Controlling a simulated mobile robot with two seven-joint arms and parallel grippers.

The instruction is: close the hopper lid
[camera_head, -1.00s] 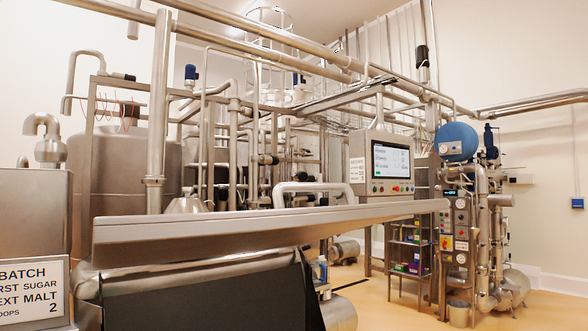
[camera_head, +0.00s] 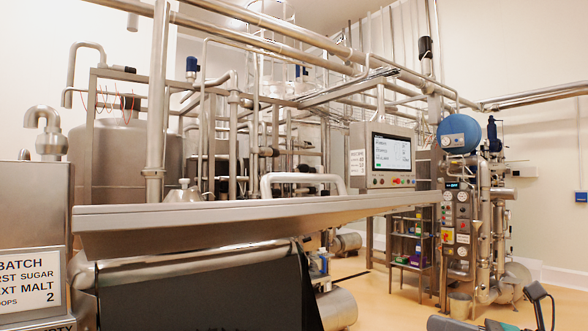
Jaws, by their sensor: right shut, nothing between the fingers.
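The hopper lid (camera_head: 250,213) is a wide stainless panel with a bent tube handle (camera_head: 303,180) on top. I see it nearly edge-on across the middle. It lies above the hopper body (camera_head: 190,268), which has a rounded metal upper edge and a dark front. The lid's right part reaches out past the body. A gap seems to show under it, but I cannot tell how far it stands open. My right gripper (camera_head: 536,300) is partly in view at the bottom right corner, shut and empty, well apart from the lid. My left gripper is not in view.
A control screen (camera_head: 391,153) stands behind the lid's right end. A pipe and tank unit with a blue vessel (camera_head: 459,134) stands farther right. A batch sign (camera_head: 27,283) is on a metal cabinet at the left. The tan floor is open at right.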

